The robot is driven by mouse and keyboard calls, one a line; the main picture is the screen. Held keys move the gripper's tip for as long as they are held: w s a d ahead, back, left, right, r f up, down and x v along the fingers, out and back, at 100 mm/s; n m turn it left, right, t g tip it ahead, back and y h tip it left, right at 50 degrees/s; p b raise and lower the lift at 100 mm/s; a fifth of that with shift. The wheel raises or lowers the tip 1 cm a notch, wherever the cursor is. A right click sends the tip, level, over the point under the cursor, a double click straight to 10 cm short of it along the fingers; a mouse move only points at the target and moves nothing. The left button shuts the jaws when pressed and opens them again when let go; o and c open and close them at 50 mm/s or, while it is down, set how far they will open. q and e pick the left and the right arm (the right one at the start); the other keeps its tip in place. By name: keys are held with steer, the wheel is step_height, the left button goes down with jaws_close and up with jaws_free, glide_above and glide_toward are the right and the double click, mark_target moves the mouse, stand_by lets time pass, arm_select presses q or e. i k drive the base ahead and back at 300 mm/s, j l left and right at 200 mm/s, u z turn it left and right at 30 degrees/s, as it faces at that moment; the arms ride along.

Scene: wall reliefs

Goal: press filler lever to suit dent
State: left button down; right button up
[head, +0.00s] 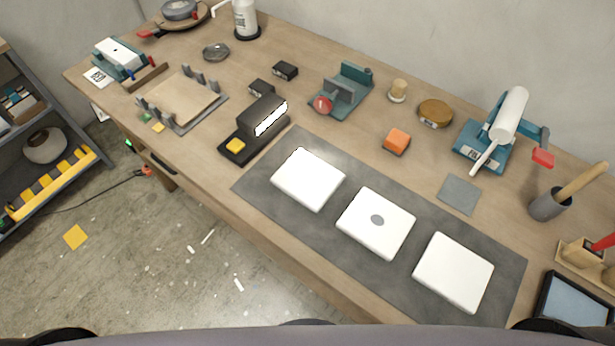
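A teal stand (480,147) at the right back of the bench carries a tilted white cartridge (511,112) with a thin pale nozzle pointing down to the front left. A red-tipped lever (543,158) sticks out on its right side; it looks like the filler dispenser. Three white square plates lie in a row on a dark grey mat (262,184). The middle plate (366,239) has a round grey spot, perhaps a dent; its depth cannot be told. The left plate (308,179) and right plate (453,272) look plain. Neither gripper is in view.
A grey square pad (458,195) lies below the nozzle. An orange block (396,141), a round brown tin (434,113) and a teal vise-like holder (343,92) stand behind the mat. A grey pot (549,205) with a wooden handle and a dark-framed tablet (577,301) are at right.

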mark_target(541, 155)
steer(key=z, duration=0.75)
